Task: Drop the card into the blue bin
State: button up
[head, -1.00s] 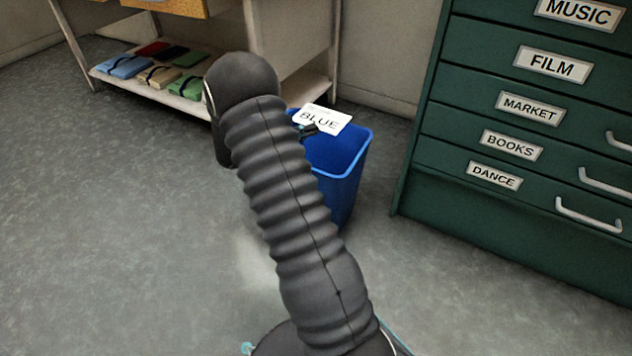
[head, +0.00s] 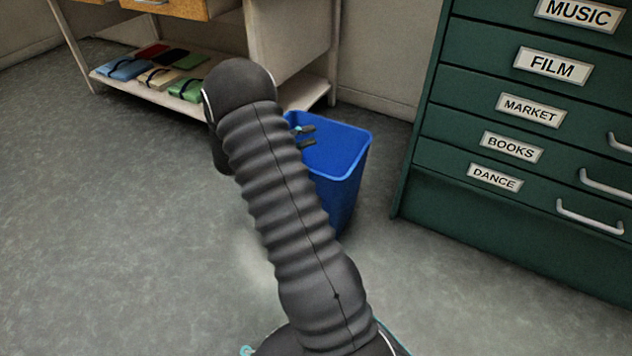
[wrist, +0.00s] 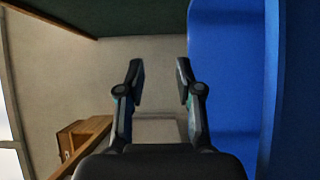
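The blue bin (head: 345,180) stands on the floor in the middle of the head view, partly behind my arm. In the wrist view its blue wall (wrist: 228,70) fills the right side. In the wrist view my gripper (wrist: 160,80) is open, with nothing between the fingers. The card is not visible in either current view. The bin's lower inside is hidden from the head view.
A green drawer cabinet (head: 520,120) stands to the right of the bin. A shelf unit (head: 215,107) with several folded or boxed coloured items is behind and to the left. The grey floor (head: 110,220) at left is clear.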

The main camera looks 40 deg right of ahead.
jog(key=v, duration=1.1)
jog(key=shift+a, duration=0.2)
jog(key=s+a+f+n+y, duration=0.2)
jog(key=s+f+n+y, duration=0.25)
jog(key=f, duration=0.25)
jog(key=s+a+r+g+y+p, duration=0.1)
jog(key=s+a+r+y, duration=0.1)
jog(key=s+a+y, duration=0.35)
jog(key=s+a+r+t+y+p, duration=0.2)
jog(key=s+r, duration=0.4)
jog(key=r, duration=0.4)
jog(key=s+a+r+m+t+y+p, duration=0.1)
jog(key=s+a+r+t+y+p, duration=0.2)
jog(key=s+r, duration=0.4)
jog(key=s+a+r+m+t+y+p, duration=0.1)
jog(key=s+a+r+t+p, duration=0.3)
jog(key=r, duration=1)
jog(key=s+a+t+y, duration=0.1)
jog(key=s+a, duration=0.1)
jog(key=s, duration=0.1)
jog(key=shift+y+p, duration=0.3)
jog(key=shift+p, duration=0.05)
